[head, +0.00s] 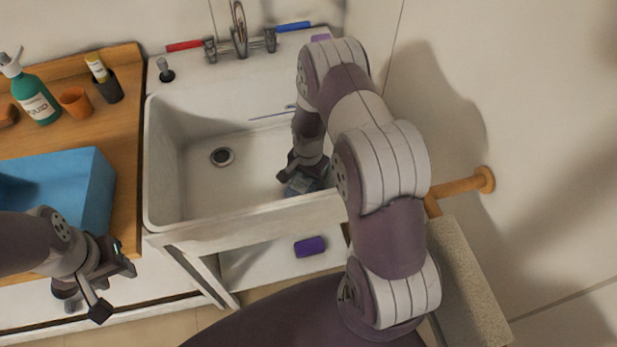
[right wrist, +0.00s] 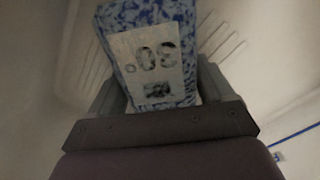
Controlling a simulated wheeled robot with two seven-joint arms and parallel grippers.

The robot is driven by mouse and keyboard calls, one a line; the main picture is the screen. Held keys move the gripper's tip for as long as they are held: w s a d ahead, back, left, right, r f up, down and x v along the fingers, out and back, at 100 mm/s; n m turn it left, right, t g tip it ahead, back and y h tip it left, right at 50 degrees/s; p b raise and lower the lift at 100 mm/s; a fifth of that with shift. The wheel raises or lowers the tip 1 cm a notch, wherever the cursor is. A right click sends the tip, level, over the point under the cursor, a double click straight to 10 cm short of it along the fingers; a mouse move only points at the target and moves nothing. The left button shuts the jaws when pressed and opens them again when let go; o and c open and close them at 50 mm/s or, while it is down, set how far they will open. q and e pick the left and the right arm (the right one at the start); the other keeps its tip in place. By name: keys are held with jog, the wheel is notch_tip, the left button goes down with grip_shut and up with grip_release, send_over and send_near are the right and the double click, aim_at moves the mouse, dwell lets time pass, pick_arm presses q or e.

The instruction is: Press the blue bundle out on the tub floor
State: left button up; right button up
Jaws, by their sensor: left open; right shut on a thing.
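The blue bundle (right wrist: 120,22) is a blue-and-white mottled block with a pale printed label (right wrist: 150,62). It fills the top middle of the right wrist view. My right gripper (head: 304,172) reaches down into the white tub (head: 190,180) and is shut on the bundle, which shows small and partly hidden in the head view (head: 301,186). The bundle is low in the right part of the tub; I cannot tell if it touches the floor. My left gripper (head: 118,287) is open and empty, in front of the wooden counter, left of the tub.
A drain (head: 222,156) lies in the tub floor, left of my right gripper. A thin blue rod (head: 272,115) is near the tub's back right. A faucet (head: 239,35) stands behind. A blue bin (head: 85,185) and bottle (head: 38,100) stand on the counter (head: 125,130). A purple block (head: 310,246) lies below.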

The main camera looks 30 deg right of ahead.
jog(key=shift+f+b, duration=0.3)
jog(key=shift+f, duration=0.1)
dwell(0.4)
jog(key=shift+s+f, duration=0.15)
dwell(2.0)
jog(key=shift+p, duration=0.6)
dwell(0.9)
dwell(0.5)
notch_tip(320, 180, up, 15)
jog(key=p, duration=1.2)
